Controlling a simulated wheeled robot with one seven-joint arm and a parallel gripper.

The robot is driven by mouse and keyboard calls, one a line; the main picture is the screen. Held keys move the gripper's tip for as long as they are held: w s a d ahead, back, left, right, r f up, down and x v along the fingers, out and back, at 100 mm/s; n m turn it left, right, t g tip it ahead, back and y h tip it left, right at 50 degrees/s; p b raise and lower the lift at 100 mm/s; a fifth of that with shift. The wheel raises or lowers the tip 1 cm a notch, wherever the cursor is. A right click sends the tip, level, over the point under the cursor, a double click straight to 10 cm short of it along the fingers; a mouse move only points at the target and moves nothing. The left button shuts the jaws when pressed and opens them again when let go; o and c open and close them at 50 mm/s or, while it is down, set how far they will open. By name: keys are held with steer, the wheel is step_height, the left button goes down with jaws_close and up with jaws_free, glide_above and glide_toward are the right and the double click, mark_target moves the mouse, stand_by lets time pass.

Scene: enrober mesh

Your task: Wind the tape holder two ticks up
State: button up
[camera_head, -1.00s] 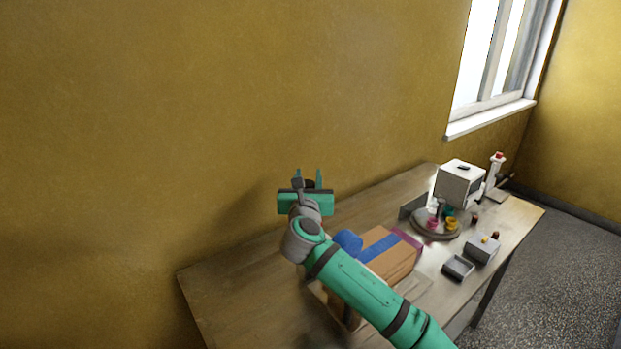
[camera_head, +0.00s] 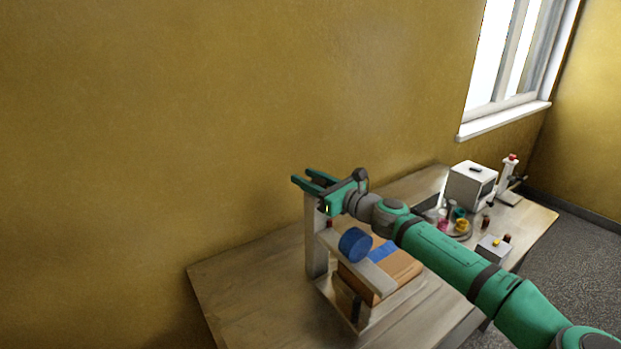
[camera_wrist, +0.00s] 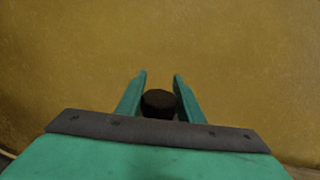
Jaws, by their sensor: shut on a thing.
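My gripper hides the knob and the column's top in the head view; no tick marks can be made out.
The wooden table (camera_head: 240,290) is bare at the left front. A white box-shaped device (camera_head: 471,186), a round tray with small coloured pots (camera_head: 459,229) and a grey box (camera_head: 493,247) stand to the right. The yellow wall is behind.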

steer(key=shift+s+a+n+g+y, duration=0.3)
steer(key=shift+n+g+y, duration=0.5)
steer(key=shift+n+g, duration=0.8)
steer(key=shift+s+a+n+g+y, duration=0.1)
steer(key=shift+s+n+g+y, duration=0.6)
steer(key=shift+g, duration=1.35)
steer(key=shift+s+a+n+g+y, duration=0.2)
steer(key=shift+n+g+y, duration=0.7)
steer(key=shift+n+g, duration=0.9)
steer(key=o, duration=1.1)
steer(key=shift+c, duration=0.2)
steer(key=d, duration=1)
steer(key=shift+s+d, duration=0.3)
steer(key=shift+d, duration=0.1)
